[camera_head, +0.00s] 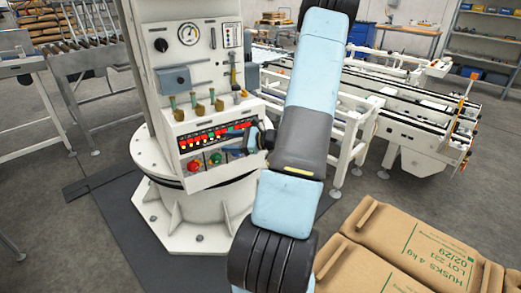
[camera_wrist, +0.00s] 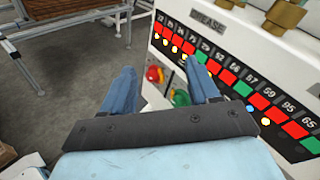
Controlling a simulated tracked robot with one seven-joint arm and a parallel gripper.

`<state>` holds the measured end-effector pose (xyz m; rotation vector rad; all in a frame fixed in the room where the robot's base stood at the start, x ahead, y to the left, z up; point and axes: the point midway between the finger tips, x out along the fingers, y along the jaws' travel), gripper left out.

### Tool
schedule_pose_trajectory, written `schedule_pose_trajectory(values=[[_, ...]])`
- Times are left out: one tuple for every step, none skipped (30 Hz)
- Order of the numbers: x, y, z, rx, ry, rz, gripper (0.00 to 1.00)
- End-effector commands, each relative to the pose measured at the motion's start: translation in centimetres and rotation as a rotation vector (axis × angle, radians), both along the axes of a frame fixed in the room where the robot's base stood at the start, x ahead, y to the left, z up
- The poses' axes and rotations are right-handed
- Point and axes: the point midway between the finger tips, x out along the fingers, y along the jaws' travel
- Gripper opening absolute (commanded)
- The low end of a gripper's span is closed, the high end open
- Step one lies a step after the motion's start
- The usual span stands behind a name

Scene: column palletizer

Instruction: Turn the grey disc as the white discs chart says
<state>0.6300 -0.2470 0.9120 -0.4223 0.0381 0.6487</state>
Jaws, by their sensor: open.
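My gripper (camera_head: 243,142) is open at the right end of the column's lower control panel, with nothing seen between its fingers. In the wrist view, its two blue fingers (camera_wrist: 161,70) stand apart in front of the panel, with a red button (camera_wrist: 154,75) showing between them and a green button (camera_wrist: 180,97) near the right finger. I cannot make out a grey disc for certain; the gripper hides part of the panel. A small white chart plate (camera_head: 231,35) is at the column's upper right, too small to read. No white discs can be told apart.
A round gauge (camera_head: 189,34) and a black knob (camera_head: 161,45) are higher on the column. Brass-based levers (camera_head: 197,109) stick out above the numbered red and green strip (camera_wrist: 222,75). Brown sacks (camera_head: 420,250) lie at lower right. Conveyors stand behind.

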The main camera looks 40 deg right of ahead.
Motion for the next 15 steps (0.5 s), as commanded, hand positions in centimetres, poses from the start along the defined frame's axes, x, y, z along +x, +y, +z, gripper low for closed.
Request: schedule_pose_trajectory(values=[[-0.2,-1.7,-1.3,0.047,-0.001,-0.061,0.6],[-0.3,-2.6,-1.9,0.071,-0.003,-0.097,0.6],[-0.5,-3.8,-2.8,0.102,-0.004,-0.145,0.6],[-0.7,-4.7,-3.4,0.126,-0.007,-0.181,0.6],[-0.9,-5.7,-4.1,0.15,-0.01,-0.216,0.6],[-1.1,-6.9,-5.0,0.182,-0.014,-0.265,0.6],[-1.4,-7.8,-5.7,0.205,-0.017,-0.302,0.6],[-1.7,-8.7,-6.4,0.228,-0.018,-0.339,0.6],[-2.1,-9.9,-7.4,0.258,-0.021,-0.388,0.6],[-2.5,-10.8,-8.2,0.281,-0.024,-0.426,0.6],[-2.9,-11.6,-8.9,0.303,-0.026,-0.462,0.6],[-3.4,-12.7,-9.9,0.331,-0.031,-0.511,0.6],[-3.8,-13.5,-10.6,0.352,-0.034,-0.547,0.6],[-4.2,-14.2,-11.3,0.371,-0.036,-0.58,0.6],[-4.7,-15.1,-12.2,0.394,-0.039,-0.622,0.6]])
